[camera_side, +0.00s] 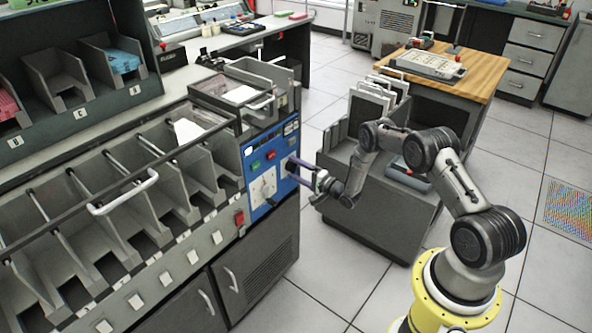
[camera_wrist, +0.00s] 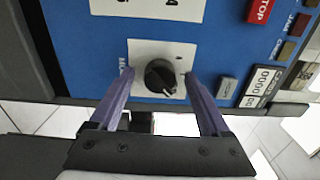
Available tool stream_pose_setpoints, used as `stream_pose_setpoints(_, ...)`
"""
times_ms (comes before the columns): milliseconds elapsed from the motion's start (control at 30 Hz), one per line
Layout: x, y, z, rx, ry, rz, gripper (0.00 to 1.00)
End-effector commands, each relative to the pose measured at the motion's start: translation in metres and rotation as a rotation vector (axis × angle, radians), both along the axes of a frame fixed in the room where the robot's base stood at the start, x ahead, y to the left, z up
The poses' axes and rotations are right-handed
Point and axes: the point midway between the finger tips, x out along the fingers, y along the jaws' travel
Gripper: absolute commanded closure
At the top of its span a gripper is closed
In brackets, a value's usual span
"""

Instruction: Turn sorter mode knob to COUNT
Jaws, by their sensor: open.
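The sorter mode knob (camera_wrist: 160,77) is a round black knob on a white plate (camera_wrist: 146,48) on the blue sorter panel (camera_wrist: 220,45). Its pale pointer mark points down and slightly right in the wrist view. The plate's lettering is partly covered by a finger, and I cannot read COUNT. My gripper (camera_wrist: 158,80) is open, with one purple finger on each side of the knob and a visible gap on both sides. In the side view, my gripper (camera_side: 292,171) reaches the right part of the blue panel (camera_side: 262,150), and its fingers hide the knob.
A larger white dial plate (camera_side: 264,187) is left of my gripper. A red STOP button (camera_wrist: 260,10) and small counter (camera_wrist: 262,80) are on the panel. Sorter pockets (camera_side: 110,190) extend left. A grey cart (camera_side: 375,215) stands close behind my gripper.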

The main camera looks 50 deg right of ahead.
Motion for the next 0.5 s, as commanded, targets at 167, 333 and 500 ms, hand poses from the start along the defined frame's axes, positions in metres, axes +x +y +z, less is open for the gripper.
stream_pose_setpoints(167, -0.006, -0.001, 0.000, 0.000, 0.001, -0.001, 0.19)
stream_pose_setpoints(333, -0.033, -0.001, 0.000, 0.002, 0.002, -0.003, 0.19)
stream_pose_setpoints(500, -0.071, -0.002, -0.001, 0.002, 0.004, -0.005, 0.19)
